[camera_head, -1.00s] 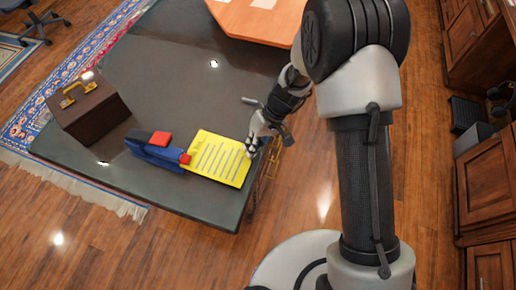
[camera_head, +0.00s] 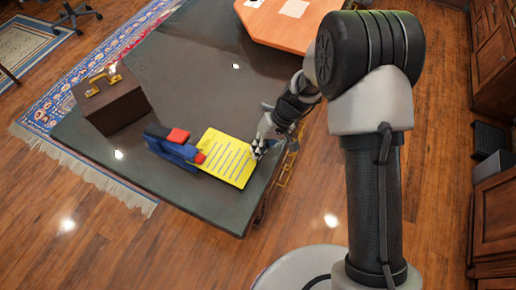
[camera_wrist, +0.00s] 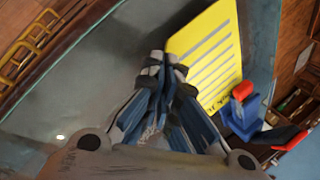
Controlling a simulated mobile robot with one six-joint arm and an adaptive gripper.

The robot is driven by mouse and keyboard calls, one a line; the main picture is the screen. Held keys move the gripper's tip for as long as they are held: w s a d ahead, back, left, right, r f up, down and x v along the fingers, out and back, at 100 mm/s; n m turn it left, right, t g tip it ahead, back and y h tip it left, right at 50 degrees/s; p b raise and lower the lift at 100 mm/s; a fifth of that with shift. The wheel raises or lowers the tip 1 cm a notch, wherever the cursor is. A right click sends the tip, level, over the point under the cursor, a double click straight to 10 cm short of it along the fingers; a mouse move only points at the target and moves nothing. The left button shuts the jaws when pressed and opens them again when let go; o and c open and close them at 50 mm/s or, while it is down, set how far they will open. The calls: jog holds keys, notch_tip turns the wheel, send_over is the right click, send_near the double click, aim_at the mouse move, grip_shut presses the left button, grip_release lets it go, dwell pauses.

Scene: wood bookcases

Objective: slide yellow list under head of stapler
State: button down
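The yellow list (camera_head: 228,157), a flat sheet with grey lines, lies on the dark table. The blue and red stapler (camera_head: 172,147) stands at its left, its red head at the list's left edge. In the wrist view, the red tip of the stapler (camera_wrist: 238,122) is beside the lower right edge of the list (camera_wrist: 208,55); I cannot tell how far the list reaches under it. My gripper (camera_head: 259,149) is at the list's right edge. In the wrist view my gripper (camera_wrist: 165,68) has its fingertips together, at or touching the list's near edge, with nothing clearly between them.
A dark brown case (camera_head: 112,100) with a yellow handle stands on the table's left. The dark tabletop (camera_head: 205,80) is clear behind the stapler. An orange panel (camera_head: 300,22) with papers is at the back. The table's front edge is close to the list.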

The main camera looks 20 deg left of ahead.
dwell(0.3)
jog(key=c, duration=2.4)
grip_release()
jog(key=c, duration=1.7)
grip_release()
jog(key=v, duration=1.2)
